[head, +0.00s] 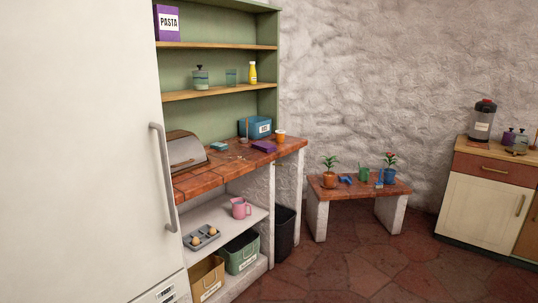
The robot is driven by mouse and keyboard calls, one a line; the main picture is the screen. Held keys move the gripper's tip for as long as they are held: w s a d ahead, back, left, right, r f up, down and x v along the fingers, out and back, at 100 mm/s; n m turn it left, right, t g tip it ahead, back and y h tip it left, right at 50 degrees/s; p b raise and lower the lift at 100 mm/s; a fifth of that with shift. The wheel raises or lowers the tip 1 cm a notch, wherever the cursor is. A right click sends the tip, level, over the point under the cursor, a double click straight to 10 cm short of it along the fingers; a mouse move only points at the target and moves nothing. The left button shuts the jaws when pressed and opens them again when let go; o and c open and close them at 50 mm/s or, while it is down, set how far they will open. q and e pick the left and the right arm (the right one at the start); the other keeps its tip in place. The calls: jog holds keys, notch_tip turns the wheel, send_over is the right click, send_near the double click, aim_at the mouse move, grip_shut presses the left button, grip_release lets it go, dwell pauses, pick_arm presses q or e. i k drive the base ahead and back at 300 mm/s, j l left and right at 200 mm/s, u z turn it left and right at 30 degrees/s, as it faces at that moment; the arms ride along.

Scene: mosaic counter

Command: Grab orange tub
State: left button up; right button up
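A small orange tub (280,136) stands upright on the tiled counter (212,181), near its far right end. It looks small from here and nothing hides it. A purple box (263,146) lies just to its left, and a blue bin (256,127) stands behind it. Neither of my grippers is in view.
A large white fridge (75,140) fills the left side. A bread box (185,151) sits on the counter's near part. A low bench (346,193) with potted plants stands right of the counter. A black bin (284,232) stands under the counter's end. The tiled floor (390,262) is clear.

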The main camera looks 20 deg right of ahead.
aim_at(280, 133)
jog(key=i+l, duration=0.2)
jog(key=l, duration=0.2)
jog(key=i+l+u, duration=0.1)
jog(key=l, duration=0.3)
jog(key=i+l+u, duration=0.2)
jog(key=i+l, duration=0.2)
jog(key=l, duration=0.25)
jog(key=i+l+u, duration=0.1)
jog(key=l, duration=0.25)
jog(key=i+l, duration=0.3)
jog(key=i+l+u, duration=0.15)
jog(key=l, duration=0.25)
jog(key=i+l+u, duration=0.1)
jog(key=l, duration=0.3)
jog(key=i, duration=0.1)
